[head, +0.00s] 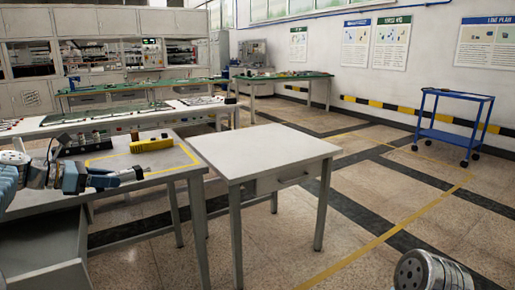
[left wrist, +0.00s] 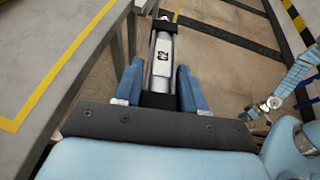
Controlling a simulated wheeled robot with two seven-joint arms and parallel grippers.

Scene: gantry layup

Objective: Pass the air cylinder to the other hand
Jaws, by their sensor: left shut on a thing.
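My left gripper (head: 110,179) is shut on the air cylinder (head: 131,175), in front of the grey bench at the left of the head view. In the left wrist view the cylinder (left wrist: 162,58) is a silver barrel with dark ends and a "C2" mark. It lies between the two blue fingers (left wrist: 160,90) and points away from the palm. In the head view it is small and partly hidden by the gripper. A light-blue arm of mine (left wrist: 290,78) shows at the right of the left wrist view; its far end is too small to read.
The grey bench has a yellow-taped area (head: 183,163), a yellow block (head: 152,145) and a dark tray (head: 80,147) of parts. A bare light table (head: 262,152) stands to its right. A blue trolley (head: 452,135) stands by the wall. Open floor lies between.

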